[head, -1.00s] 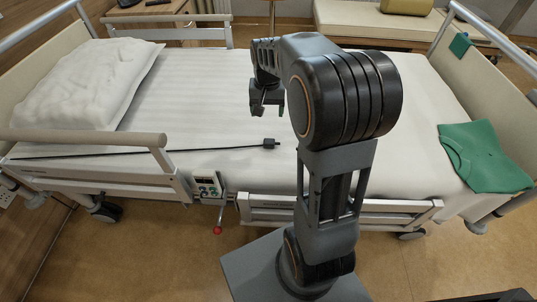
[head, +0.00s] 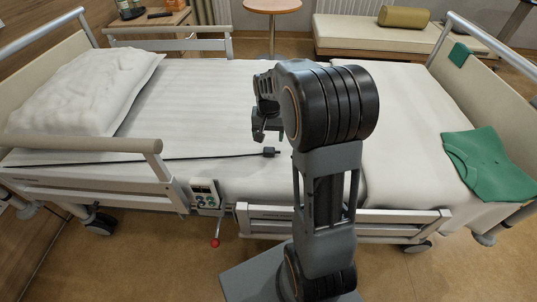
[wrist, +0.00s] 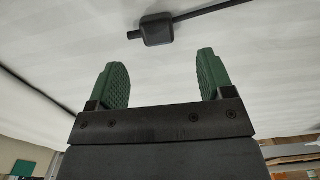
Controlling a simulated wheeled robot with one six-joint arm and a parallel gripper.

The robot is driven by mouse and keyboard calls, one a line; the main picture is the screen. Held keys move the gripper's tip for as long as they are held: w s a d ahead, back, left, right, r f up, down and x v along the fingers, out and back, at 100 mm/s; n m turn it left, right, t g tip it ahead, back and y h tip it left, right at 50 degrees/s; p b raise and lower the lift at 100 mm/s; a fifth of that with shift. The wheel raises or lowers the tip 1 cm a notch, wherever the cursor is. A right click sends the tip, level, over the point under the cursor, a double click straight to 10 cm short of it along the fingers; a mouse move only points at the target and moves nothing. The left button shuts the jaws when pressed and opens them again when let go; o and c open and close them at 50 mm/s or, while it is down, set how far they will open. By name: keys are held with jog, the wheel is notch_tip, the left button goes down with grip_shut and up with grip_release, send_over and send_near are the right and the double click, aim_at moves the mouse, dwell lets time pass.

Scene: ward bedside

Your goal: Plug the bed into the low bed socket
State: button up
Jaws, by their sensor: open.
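The bed's plug (head: 270,152) is a small dark block lying on the white sheet near the bed's near side. Its black cable (head: 190,158) runs left across the sheet to the head end. My gripper (head: 264,137) hangs over the mattress just behind and above the plug, open and empty. In the wrist view, the plug (wrist: 158,30) lies beyond the green-padded fingertips of my gripper (wrist: 161,72), roughly centred between them and apart from them. Its short prong end points left and the cable leaves to the right. I cannot make out the low bed socket clearly.
The bed (head: 205,95) has a raised near rail (head: 90,143) at the left and a lower one (head: 400,215) at the right. A hand control (head: 205,195) hangs between them. A pillow (head: 85,90) and green cloth (head: 490,163) lie on the bed. Floor is clear at lower left.

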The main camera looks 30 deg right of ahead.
aim_at(269, 150)
jog(key=shift+f, duration=0.95)
jog(key=shift+s+d+f+b, duration=0.1)
jog(key=shift+f+b, duration=1.15)
jog(key=shift+f, duration=1.4)
jog(key=shift+c, duration=0.3)
jog(key=c, duration=0.9)
